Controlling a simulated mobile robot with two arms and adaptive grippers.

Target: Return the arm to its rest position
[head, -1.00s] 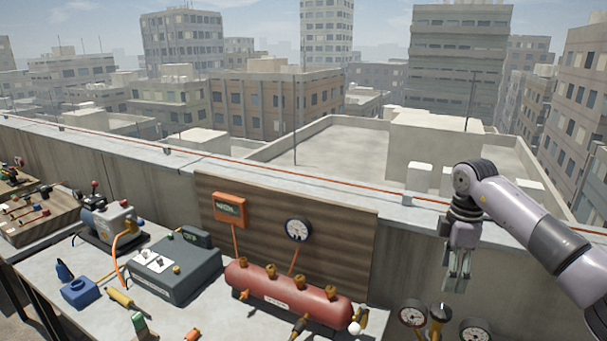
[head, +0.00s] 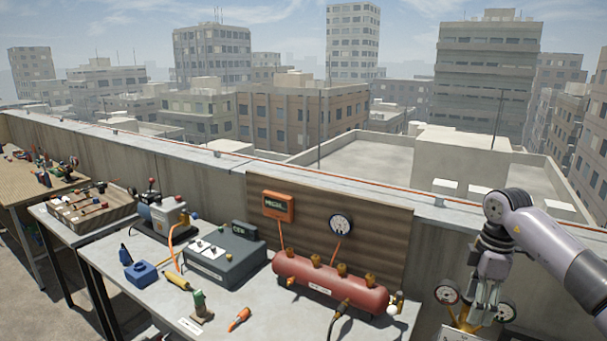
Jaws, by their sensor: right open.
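My right gripper (head: 482,306) is at the right of the head view, at the end of my arm, which comes in from the right edge. It points down and its fingers are apart, with nothing between them that I can make out. It hangs in front of the parapet, right of the workbench (head: 130,300). Two round gauges (head: 447,294) with a brass fitting stand close behind and below it, partly covered by it. I cannot tell whether it touches them. My left gripper is not in view.
The bench holds a red manifold cylinder (head: 330,285), a grey box unit (head: 224,254), a pump (head: 165,217), a blue container (head: 141,273) and small tools. A wooden panel (head: 375,235) carries an orange box (head: 278,205) and a gauge (head: 341,225). A concrete parapet (head: 215,175) runs behind.

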